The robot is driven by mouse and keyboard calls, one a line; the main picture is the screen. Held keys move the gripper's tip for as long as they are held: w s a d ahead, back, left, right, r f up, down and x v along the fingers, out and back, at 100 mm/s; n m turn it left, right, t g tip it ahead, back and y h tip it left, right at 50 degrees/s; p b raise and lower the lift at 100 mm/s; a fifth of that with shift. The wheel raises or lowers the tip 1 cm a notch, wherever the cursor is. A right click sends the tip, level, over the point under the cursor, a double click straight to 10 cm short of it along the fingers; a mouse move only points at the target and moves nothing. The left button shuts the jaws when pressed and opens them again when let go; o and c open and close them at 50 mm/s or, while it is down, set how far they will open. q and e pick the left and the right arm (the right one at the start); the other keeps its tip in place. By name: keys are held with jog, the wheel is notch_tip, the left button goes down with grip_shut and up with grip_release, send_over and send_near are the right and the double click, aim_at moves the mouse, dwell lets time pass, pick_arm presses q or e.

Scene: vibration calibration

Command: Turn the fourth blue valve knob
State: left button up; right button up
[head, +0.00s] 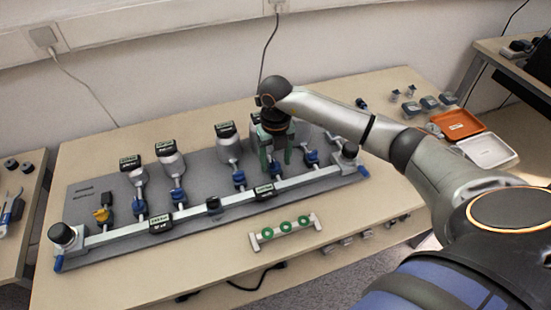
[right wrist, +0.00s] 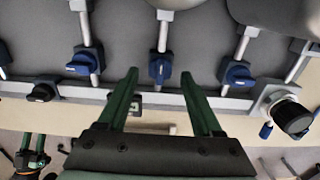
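Blue valve knobs sit in a row along the grey rig: the first (head: 140,207), second (head: 178,195), third (head: 239,178) and fifth (head: 311,157) show in the head view. My right gripper (head: 276,158) points down over the fourth one's place and largely hides it. In the right wrist view, the fourth blue knob (right wrist: 160,69) lies ahead between the two green fingers of my right gripper (right wrist: 160,86), which are apart and empty. The third (right wrist: 82,63) and fifth (right wrist: 235,75) knobs lie outside them. My left gripper (right wrist: 31,152) seems to show small at the lower left.
A metal bar (head: 190,212) runs along the rig's front, with a black cap (head: 350,149) at its right end. A rack with green rings (head: 285,228) stands on the table in front. Orange (head: 457,124) and white (head: 487,151) trays lie at the right.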

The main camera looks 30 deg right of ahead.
grip_shut()
dwell(0.3)
